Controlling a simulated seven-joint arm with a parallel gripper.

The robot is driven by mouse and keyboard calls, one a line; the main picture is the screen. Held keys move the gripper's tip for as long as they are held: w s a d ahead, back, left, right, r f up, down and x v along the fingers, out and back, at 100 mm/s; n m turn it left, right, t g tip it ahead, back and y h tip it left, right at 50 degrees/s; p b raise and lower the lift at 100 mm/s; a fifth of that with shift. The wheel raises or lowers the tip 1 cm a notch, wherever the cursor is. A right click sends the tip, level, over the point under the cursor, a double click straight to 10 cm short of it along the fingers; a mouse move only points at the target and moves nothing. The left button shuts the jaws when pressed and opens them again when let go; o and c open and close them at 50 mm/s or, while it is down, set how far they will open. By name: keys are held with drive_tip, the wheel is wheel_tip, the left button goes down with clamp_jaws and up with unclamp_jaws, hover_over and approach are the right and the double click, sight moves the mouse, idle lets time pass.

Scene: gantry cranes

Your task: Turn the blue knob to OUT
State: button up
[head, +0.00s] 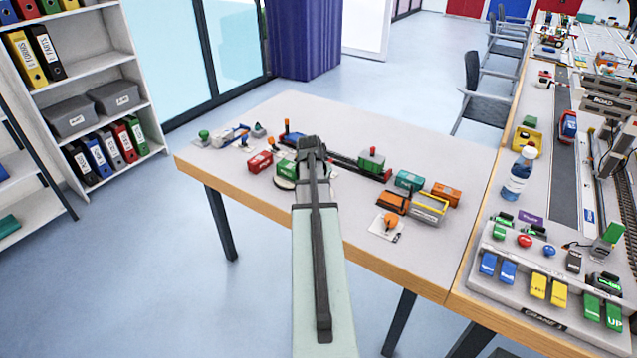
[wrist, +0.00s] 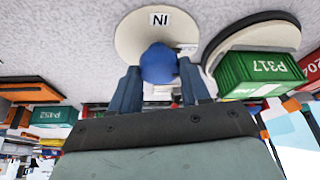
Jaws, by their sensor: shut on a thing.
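The blue knob (wrist: 158,62) sits between the two fingers of my gripper (wrist: 160,80) in the wrist view, and the gripper is shut on it. Under it is a round cream plate (wrist: 128,38) with an upside-down IN label (wrist: 160,19). A second small pale label (wrist: 187,47) lies beside the knob, partly covered and unreadable, so I cannot see the OUT mark. The knob's pointing direction cannot be told. In the head view my gripper (head: 312,150) is over the table's middle, and my arm hides the knob.
A green P317 container (wrist: 255,72) stands close beside the plate on another round base (wrist: 255,32). A red container (wrist: 311,64) is beyond it. An orange wagon (head: 392,203) and a teal container (head: 409,180) stand to the right on the table (head: 430,145). The table's back is clear.

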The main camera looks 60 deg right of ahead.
drive_tip(key=o, duration=1.1)
drive_tip(key=shift+c, duration=0.2)
drive_tip(key=v, duration=1.3)
drive_tip(key=shift+r, duration=0.4)
drive_tip(key=shift+a, duration=0.1)
